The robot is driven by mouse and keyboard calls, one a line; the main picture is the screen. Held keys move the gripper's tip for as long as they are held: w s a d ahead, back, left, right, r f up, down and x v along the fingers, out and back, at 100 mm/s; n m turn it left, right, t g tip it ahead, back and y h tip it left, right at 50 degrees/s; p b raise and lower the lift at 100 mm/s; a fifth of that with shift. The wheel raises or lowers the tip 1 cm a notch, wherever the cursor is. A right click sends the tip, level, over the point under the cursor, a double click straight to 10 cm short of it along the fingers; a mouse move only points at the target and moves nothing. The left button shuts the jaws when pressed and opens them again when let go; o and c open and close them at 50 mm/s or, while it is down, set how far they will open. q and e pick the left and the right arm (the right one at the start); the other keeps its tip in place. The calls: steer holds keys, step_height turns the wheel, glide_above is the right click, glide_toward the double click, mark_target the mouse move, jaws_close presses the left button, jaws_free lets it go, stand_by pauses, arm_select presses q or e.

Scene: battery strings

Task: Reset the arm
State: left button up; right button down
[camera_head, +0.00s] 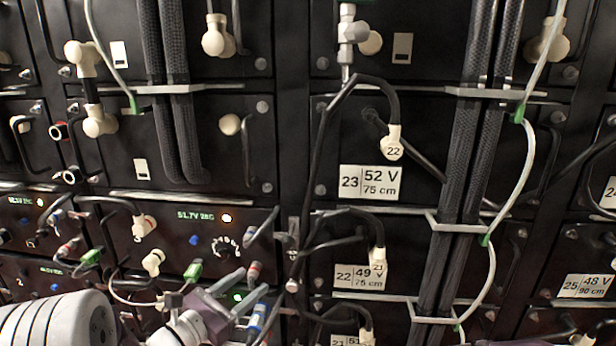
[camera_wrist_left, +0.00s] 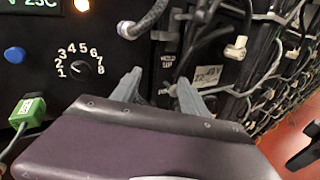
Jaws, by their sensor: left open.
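My left arm (camera_head: 62,322) comes in at the lower left of the head view. My left gripper (camera_head: 243,287) is in front of the lower panels, its two grey fingers apart and pointing right, with nothing seen between them. The left wrist view shows the same open fingers (camera_wrist_left: 160,82) in front of the black rack, beside a numbered dial (camera_wrist_left: 83,69). I cannot tell whether a finger touches the panel or a cable. My right gripper is not clearly seen in either view.
Black battery modules fill the rack. A "23 52 V" label (camera_head: 371,183) and a "22 49 V" label (camera_head: 359,277) mark two. Red floor (camera_wrist_left: 297,145) shows at right.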

arm_select(q)
steer(key=s+d+m+g+h, duration=0.3)
steer(key=s+d+m+g, duration=0.2)
steer(key=d, duration=0.4)
steer(key=s+d+f+m+g+y+p, duration=0.1)
steer(key=s+d+f+m+g, duration=0.25)
steer(key=s, duration=0.25)
steer(key=s+d+f+m+g+p, duration=0.2)
steer(key=s+d+m+g, duration=0.1)
steer(key=s+m+g, duration=0.25)
steer(key=s+a+f+m+g+y, duration=0.3)
steer(key=s+a+f+m+y, duration=0.3)
steer(key=s, duration=0.2)
steer(key=w+a+f+m+t+y, duration=0.1)
steer(key=w+a+m+y, duration=0.1)
steer(key=a+m, duration=0.2)
steer(key=w+a+f+m+t+y, duration=0.2)
steer(key=a+m+y, duration=0.1)
steer(key=a, duration=0.4)
steer(key=shift+w+a+f+m, duration=0.25)
steer(key=shift+a+f+m, duration=0.05)
steer(key=shift+m, duration=0.1)
arm_select(e)
step_height(320, 180, up, 4)
steer(key=shift+r, duration=0.1)
